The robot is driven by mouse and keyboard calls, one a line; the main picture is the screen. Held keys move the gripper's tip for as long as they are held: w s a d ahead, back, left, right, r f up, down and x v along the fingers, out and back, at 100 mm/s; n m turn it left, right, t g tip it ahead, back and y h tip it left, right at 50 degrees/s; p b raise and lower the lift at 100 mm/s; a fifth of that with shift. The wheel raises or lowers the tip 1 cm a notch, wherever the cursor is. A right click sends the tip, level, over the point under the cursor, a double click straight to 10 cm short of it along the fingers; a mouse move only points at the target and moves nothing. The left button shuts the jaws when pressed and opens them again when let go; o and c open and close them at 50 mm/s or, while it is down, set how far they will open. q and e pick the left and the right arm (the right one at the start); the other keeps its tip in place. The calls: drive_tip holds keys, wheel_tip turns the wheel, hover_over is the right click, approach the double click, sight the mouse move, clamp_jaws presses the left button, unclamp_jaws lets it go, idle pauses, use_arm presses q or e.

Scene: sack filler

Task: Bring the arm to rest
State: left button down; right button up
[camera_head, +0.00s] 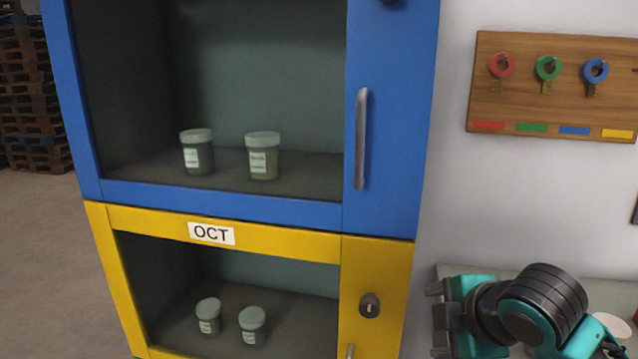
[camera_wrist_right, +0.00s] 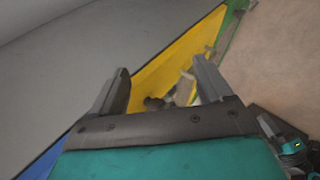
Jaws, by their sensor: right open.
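My right gripper (camera_head: 438,318) is at the lower right of the head view, beside the yellow cabinet section's right edge, with its fingers pointing left. In the right wrist view its two fingers (camera_wrist_right: 160,76) stand apart with nothing held between them. Part of my right arm is cut off by the frame's lower right edge. My left gripper is not in view.
A blue cabinet section (camera_head: 392,130) with a vertical handle (camera_head: 361,140) sits above a yellow section (camera_head: 375,290) labelled OCT, with a keyhole (camera_head: 369,305). Each holds two lidded jars. A wooden key board (camera_head: 560,105) with coloured keys hangs on the right wall.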

drive_tip(key=s+d+f+m+g+h, duration=0.1)
drive_tip(key=s+f+m+g, duration=0.1)
drive_tip(key=s+f+m, duration=0.8)
drive_tip(key=s+d+f+m+g, duration=0.25)
drive_tip(key=s+f+m, duration=0.45)
drive_tip(key=s, duration=0.5)
drive_tip(key=w+a+f+n+t+y, duration=0.1)
drive_tip(key=w+a+f+t, duration=0.2)
drive_tip(key=w+f+t, duration=0.3)
drive_tip(key=shift+w+a+f+t, duration=0.25)
drive_tip(key=shift+f+t, duration=0.2)
drive_tip(key=shift+f, duration=1.55)
